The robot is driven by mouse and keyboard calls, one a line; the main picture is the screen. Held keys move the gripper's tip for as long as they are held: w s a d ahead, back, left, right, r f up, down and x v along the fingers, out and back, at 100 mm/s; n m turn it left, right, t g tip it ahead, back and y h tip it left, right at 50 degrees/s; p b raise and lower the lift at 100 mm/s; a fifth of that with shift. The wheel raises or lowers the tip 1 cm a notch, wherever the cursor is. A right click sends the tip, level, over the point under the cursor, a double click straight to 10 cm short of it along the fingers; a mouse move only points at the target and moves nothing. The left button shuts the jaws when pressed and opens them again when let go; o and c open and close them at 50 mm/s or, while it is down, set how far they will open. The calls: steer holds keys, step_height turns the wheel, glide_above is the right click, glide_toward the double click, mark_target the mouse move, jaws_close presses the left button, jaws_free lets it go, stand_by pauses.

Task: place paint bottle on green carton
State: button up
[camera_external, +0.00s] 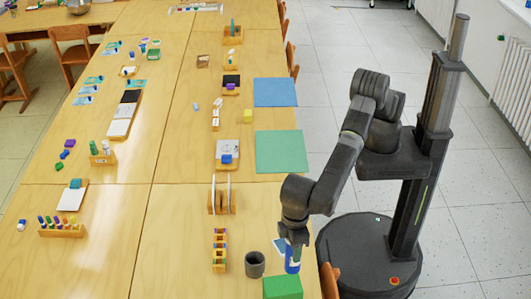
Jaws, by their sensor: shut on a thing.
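A blue paint bottle (292,266) is upright under my gripper (293,243), near the front right edge of the table. My gripper points down and is shut on the bottle's upper part, which the fingers partly hide. The green carton (283,288) lies just in front of the bottle, at the table's right edge, its top face bare in view. The carton overlaps the lower end of the bottle in the picture. I cannot tell whether the bottle touches the table or hangs above it.
A dark grey cup (255,265) stands close to the left of the bottle. A wooden rack (219,251) and a plate holder (211,201) stand further left. A blue card (279,245) lies beside my gripper. A green mat (281,152) lies further back. A chair (330,282) is at right.

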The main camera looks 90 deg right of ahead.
steer(key=shift+f+p, duration=0.35)
steer(key=shift+f, duration=1.4)
steer(key=shift+f, duration=0.1)
steer(key=o, duration=1.3)
steer(key=shift+f, duration=0.1)
steer(key=shift+c, duration=0.2)
step_height(320, 180, up, 12)
steer(key=shift+r+b, duration=0.2)
steer(key=shift+b, duration=0.75)
steer(key=shift+o, duration=0.4)
